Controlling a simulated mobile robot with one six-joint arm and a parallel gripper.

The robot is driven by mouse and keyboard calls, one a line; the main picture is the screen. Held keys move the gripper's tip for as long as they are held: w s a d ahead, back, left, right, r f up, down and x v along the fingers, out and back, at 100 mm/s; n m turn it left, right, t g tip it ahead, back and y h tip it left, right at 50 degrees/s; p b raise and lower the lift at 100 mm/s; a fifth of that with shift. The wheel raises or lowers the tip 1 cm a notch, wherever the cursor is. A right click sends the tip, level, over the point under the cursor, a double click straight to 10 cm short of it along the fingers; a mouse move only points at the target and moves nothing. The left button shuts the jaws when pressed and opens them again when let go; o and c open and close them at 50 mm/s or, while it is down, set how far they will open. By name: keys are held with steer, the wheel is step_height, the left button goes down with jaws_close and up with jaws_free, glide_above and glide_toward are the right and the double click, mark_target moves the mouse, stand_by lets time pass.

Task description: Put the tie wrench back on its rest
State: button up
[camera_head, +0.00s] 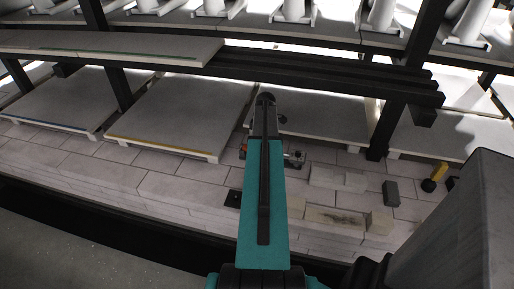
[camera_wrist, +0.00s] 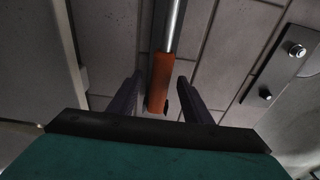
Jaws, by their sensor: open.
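In the wrist view the tie wrench, a steel rod (camera_wrist: 176,22) with an orange grip (camera_wrist: 160,78), lies along the pale paving. My gripper (camera_wrist: 158,100) is open, with one dark finger on each side of the orange grip. A gap shows on both sides, so the fingers do not appear to press on it. A dark plate with round bolts (camera_wrist: 281,66) lies to the right; I cannot tell whether it belongs to the rest. In the head view my teal arm covers most of this spot, and the rest is not clearly identifiable.
A dark beam (camera_head: 330,75) crosses above the work area, with dark posts (camera_head: 383,125) beside it. Pale slabs (camera_head: 175,112) sit low at left. Loose bricks (camera_head: 337,178), a dark block (camera_head: 391,192) and a yellow-handled object (camera_head: 438,172) stand at right.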

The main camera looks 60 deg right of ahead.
steer(key=shift+r+p, duration=2.2)
steer(key=shift+r, duration=1.5)
stand_by(0.5)
